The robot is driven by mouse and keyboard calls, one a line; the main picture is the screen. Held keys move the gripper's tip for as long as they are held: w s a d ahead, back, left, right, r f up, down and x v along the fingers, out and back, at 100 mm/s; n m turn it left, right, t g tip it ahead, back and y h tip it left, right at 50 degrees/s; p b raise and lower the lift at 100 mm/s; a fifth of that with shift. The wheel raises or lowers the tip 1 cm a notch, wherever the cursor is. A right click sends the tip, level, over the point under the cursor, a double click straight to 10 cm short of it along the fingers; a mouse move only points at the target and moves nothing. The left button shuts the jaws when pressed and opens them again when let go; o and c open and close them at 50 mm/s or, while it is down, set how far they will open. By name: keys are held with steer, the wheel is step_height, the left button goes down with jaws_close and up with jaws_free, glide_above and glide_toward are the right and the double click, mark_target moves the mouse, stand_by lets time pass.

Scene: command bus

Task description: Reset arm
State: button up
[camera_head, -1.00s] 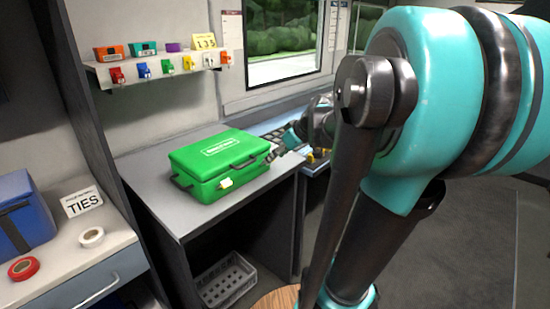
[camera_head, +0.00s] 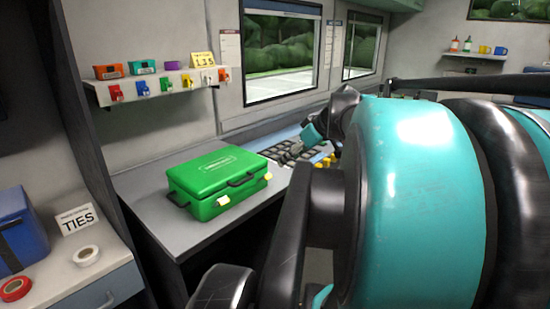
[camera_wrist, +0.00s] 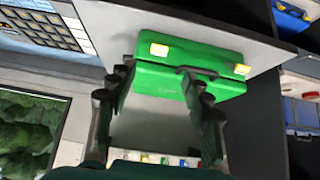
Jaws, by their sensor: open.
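My gripper (camera_wrist: 158,85) is open in the wrist view, with its two dark fingers apart and nothing between them. In the head view my gripper (camera_head: 292,152) shows small beyond my teal arm, which hides much of the right side. A green case (camera_head: 218,183) with a dark handle and pale latches sits closed on the grey desk (camera_head: 165,222). The green case also shows in the wrist view (camera_wrist: 192,52), beyond the fingertips. I cannot tell whether the fingers touch it there, but in the head view they look apart from it.
A wall shelf (camera_head: 150,92) holds colored boxes and hanging tags. A keypad panel (camera_wrist: 45,28) lies beside the case. At the left are a blue box (camera_head: 22,232), a TIES sign (camera_head: 77,219), white tape (camera_head: 87,256) and red tape (camera_head: 15,289). Windows line the back wall.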

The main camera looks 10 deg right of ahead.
steer(key=s+f+m+h, duration=0.1)
steer(key=s+f, duration=0.3)
steer(key=f, duration=0.4)
steer(key=s+a+f+m+g+h, duration=0.1)
steer(key=s+f+m+h, duration=0.1)
steer(key=f, duration=0.7)
steer(key=s+a+f+m+g+h, duration=0.1)
steer(key=s+f+m, duration=0.3)
steer(key=s+f, duration=0.3)
step_height(320, 180, down, 2)
steer(key=shift+a+f+h, duration=0.1)
steer(key=shift+a+h, duration=0.1)
steer(key=shift+h, duration=0.2)
